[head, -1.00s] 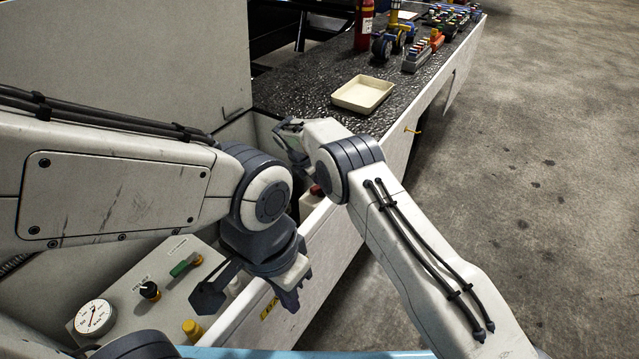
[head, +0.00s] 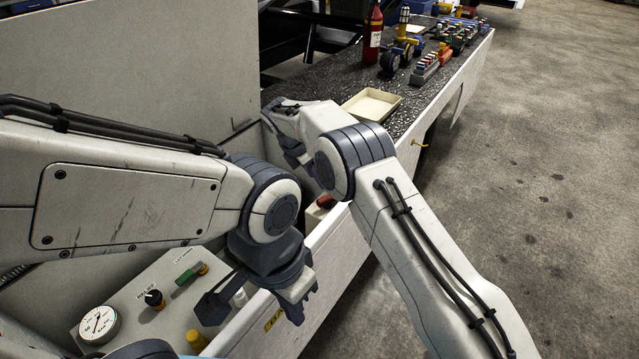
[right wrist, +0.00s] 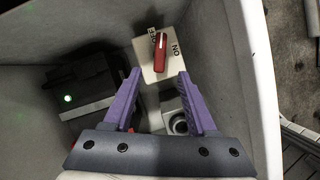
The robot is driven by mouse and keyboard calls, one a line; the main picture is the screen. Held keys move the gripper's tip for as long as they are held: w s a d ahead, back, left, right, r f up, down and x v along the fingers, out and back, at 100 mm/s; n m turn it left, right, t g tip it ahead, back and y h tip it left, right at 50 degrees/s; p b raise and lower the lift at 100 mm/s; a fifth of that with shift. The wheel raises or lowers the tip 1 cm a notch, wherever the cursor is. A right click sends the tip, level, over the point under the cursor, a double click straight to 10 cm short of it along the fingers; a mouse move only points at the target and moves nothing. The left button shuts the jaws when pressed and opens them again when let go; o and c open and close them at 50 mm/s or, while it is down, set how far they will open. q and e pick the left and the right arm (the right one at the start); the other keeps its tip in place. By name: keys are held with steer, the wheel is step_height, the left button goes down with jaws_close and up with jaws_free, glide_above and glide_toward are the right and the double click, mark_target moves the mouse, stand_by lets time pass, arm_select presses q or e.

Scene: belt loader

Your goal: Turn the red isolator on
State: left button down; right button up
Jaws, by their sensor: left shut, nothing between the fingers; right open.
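The red isolator (right wrist: 161,54) shows in the right wrist view as a red handle on a pale plate marked OFF and ON. Its white line points up beside the OFF label. In the head view only a small red part (head: 326,201) shows below my right forearm. My right gripper (right wrist: 158,74) is open and empty, its purple fingers below and either side of the handle in the picture, with no visible contact. In the head view the right gripper (head: 296,155) is partly hidden by its wrist. My left gripper (head: 297,312) is shut and empty over the near panel edge.
A panel with a gauge (head: 99,325), a black knob (head: 153,298) and a green switch (head: 188,275) lies under my left arm. A dark box with a green light (right wrist: 85,88) stands beside the isolator. A cream tray (head: 372,104) is on the bench beyond.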

steer(key=shift+s+r, duration=0.1)
steer(key=shift+r, duration=0.15)
steer(key=p+x, duration=0.3)
steer(key=x, duration=0.7)
steer(key=shift+f, duration=0.35)
jaws_close()
